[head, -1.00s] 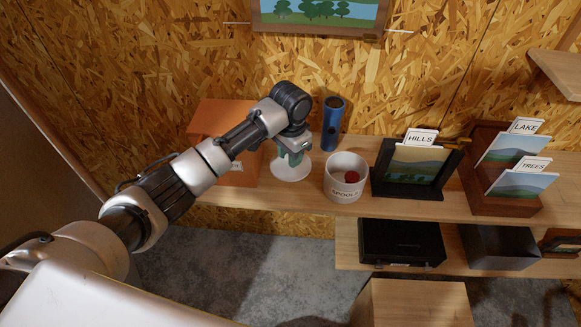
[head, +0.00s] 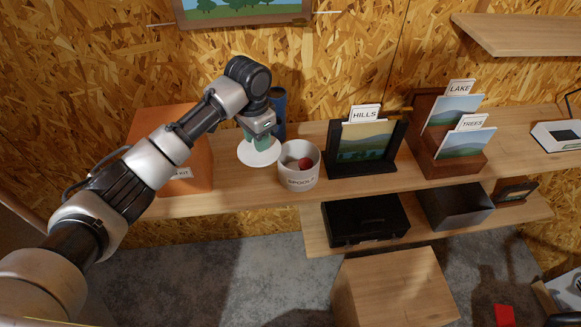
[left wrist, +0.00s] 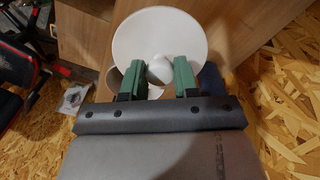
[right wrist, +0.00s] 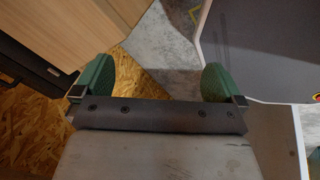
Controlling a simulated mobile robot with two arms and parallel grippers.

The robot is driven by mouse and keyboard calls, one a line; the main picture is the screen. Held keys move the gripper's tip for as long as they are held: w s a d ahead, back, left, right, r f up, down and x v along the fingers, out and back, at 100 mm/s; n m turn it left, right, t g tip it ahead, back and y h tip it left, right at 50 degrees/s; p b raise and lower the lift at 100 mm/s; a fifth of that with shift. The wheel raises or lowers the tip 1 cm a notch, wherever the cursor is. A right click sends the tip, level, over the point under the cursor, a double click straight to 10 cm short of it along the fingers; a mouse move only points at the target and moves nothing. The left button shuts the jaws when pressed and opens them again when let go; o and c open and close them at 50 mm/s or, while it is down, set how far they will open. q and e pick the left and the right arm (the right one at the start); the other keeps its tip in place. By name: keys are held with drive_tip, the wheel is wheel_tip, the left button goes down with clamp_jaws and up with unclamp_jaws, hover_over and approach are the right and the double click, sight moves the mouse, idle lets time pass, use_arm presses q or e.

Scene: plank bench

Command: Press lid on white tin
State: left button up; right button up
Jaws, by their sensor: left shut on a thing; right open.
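The white tin (head: 299,180), labelled SPOOLS, stands upright and uncovered on the plank bench, with a red item and other small items inside. My left gripper (head: 262,139) is shut on the knob of the round white lid (head: 256,154). It holds the lid just left of the tin, its edge close to the rim in the picture; I cannot tell the height between them. In the left wrist view the green fingers (left wrist: 158,72) pinch the pale knob, with the lid (left wrist: 150,28) beyond. My right gripper (right wrist: 155,82) is open and empty, away from the tin.
A blue cylinder (head: 279,108) stands behind the lid. An orange box (head: 150,127) is left, partly behind my left arm. The HILLS picture stand (head: 357,147) and a brown rack (head: 446,165) are right. A black case (head: 362,219) sits on the lower shelf.

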use_arm(q)
drive_tip(key=d, duration=0.1)
drive_tip(key=d+m, duration=0.1)
drive_tip(key=d+r+b, duration=0.1)
drive_tip(key=shift+w+d+m, duration=0.15)
drive_tip(key=shift+w+m, duration=0.2)
drive_tip(key=shift+m, duration=0.05)
use_arm(e)
drive_tip(key=w+a+r+n+t, duration=0.3)
drive_tip(key=w+a+r+n, duration=0.2)
drive_tip(key=w+n, duration=0.3)
drive_tip(key=n+t+y+b, duration=0.35)
drive_tip(key=n+t, duration=0.65)
drive_tip(key=n, duration=0.8)
approach(302, 186)
drive_tip(key=v, duration=0.2)
use_arm(q)
drive_tip(key=d+r+m, duration=0.4)
drive_tip(key=d, duration=0.2)
drive_tip(key=shift+w+d+m, duration=0.2)
drive_tip(key=shift+w+m, duration=0.1)
drive_tip(key=shift+w, duration=0.1)
use_arm(e)
drive_tip(key=shift+w+a+h, duration=0.15)
drive_tip(key=shift+a+h, duration=0.2)
drive_tip(key=shift+w, duration=0.15)
